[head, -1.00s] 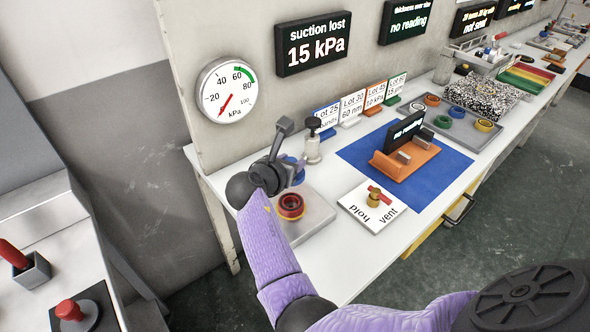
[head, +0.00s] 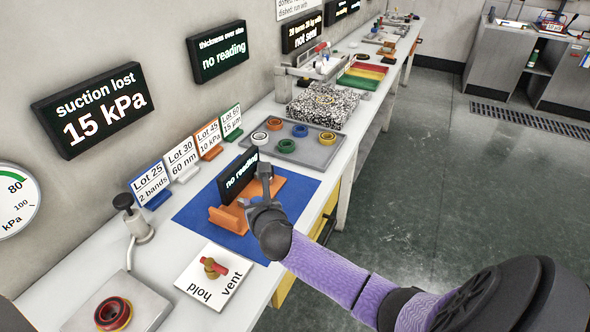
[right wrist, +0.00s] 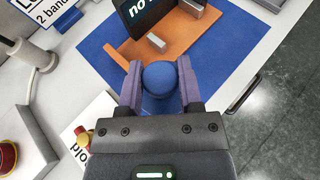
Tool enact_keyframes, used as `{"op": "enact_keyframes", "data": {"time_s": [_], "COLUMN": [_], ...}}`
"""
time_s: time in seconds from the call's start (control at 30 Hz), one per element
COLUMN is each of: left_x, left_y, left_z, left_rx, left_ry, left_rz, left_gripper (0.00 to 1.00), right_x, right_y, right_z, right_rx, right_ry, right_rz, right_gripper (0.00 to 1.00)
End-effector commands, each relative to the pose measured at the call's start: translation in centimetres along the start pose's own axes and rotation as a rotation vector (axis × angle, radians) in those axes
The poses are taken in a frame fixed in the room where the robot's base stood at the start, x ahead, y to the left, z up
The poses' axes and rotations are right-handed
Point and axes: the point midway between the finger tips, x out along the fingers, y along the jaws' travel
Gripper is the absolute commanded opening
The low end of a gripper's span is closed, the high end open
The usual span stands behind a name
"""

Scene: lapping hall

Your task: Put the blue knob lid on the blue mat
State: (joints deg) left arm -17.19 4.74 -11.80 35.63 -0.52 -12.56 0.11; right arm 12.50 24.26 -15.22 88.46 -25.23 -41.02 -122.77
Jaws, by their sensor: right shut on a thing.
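My right gripper (head: 264,192) is shut on the blue knob lid (right wrist: 160,80). In the right wrist view the lid's round blue knob sits between the two fingertips; the rest of it is mostly hidden. In the head view my gripper hides the lid. The blue mat (head: 190,217) lies flat on the bench. The gripper is over the mat's front part, close to the orange stand (head: 228,219); I cannot tell whether the lid touches the mat. My left gripper is not in view.
The orange stand with a dark display (head: 241,176) fills the mat's middle. A white hold/vent plate (head: 199,287) with a red-handled valve lies at its near side. A grey tray (head: 318,155) of coloured rings stands beyond. Lot cards line the back.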

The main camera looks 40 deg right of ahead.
Motion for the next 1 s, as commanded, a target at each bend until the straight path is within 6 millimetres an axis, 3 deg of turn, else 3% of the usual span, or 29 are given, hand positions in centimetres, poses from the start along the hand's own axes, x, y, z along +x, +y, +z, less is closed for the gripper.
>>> {"op": "enact_keyframes", "data": {"time_s": [0.2,0.37,0.5,0.87,0.9,1.0], "left_x": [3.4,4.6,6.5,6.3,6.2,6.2], "left_y": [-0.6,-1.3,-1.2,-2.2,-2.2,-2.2], "left_z": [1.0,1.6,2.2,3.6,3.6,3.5], "left_rx": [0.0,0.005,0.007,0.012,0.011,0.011], "left_ry": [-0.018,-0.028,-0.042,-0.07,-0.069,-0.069], "left_rz": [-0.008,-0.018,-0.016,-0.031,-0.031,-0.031], "left_gripper": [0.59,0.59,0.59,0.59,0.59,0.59], "right_x": [1.9,2.7,3.8,3.9,3.8,3.8], "right_y": [0.2,0.1,0.2,0.1,0.1,0.1], "right_z": [-5.4,-7.3,-9.9,-10.0,-9.9,-9.9], "right_rx": [-0.004,-0.005,-0.003,-0.005,-0.005,-0.005], "right_ry": [0.003,0.001,0.003,-0.001,0.0,0.0], "right_rz": [0.019,0.018,0.018,0.018,0.017,0.017], "right_gripper": [0.0,0.0,0.0,0.0,0.52,0.73]}}
